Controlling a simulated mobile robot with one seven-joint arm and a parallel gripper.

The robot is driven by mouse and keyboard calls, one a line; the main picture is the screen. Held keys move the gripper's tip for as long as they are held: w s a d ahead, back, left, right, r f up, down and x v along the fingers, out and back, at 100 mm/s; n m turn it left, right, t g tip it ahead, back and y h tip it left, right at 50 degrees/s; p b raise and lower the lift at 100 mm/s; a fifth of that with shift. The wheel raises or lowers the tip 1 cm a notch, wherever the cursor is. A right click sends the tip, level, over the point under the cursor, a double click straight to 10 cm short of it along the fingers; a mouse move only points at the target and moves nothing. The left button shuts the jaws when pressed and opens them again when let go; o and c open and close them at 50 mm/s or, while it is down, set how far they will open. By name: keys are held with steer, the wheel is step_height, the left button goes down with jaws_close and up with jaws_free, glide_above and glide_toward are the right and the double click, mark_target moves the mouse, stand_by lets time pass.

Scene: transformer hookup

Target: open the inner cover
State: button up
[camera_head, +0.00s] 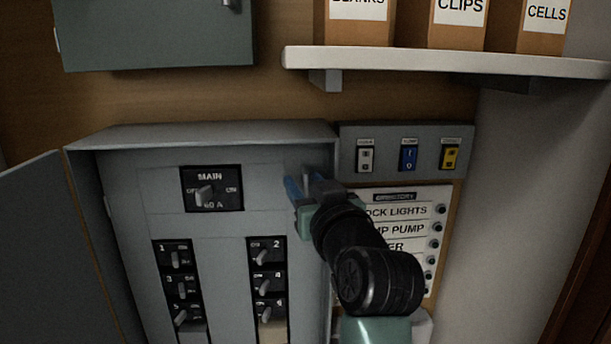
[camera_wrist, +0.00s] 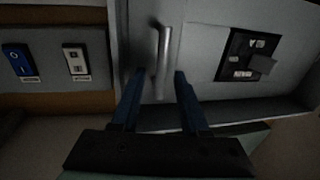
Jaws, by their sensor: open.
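The inner cover (camera_head: 215,228) is a grey panel inside the breaker box, and it sits shut. It carries a MAIN switch (camera_head: 212,189) and several numbered breakers. A pale upright bar handle (camera_wrist: 162,62) stands on the cover near its right edge in the head view; there my gripper mostly hides it. My gripper (camera_head: 301,186) is at the cover's upper right with its blue fingers pointing at the panel. In the wrist view the open fingers (camera_wrist: 159,78) lie on either side of the handle with gaps; whether they touch it in depth I cannot tell.
The outer door (camera_head: 45,250) hangs open at the left. Right of the box are a three-switch plate (camera_head: 408,153) and a directory board (camera_head: 400,197). A white shelf (camera_head: 450,62) with boxes juts out above. A green-grey cabinet (camera_head: 155,40) hangs at upper left.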

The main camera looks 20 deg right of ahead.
steer(key=shift+w, duration=0.15)
steer(key=shift+c, duration=0.2)
jaws_close()
stand_by(1.2)
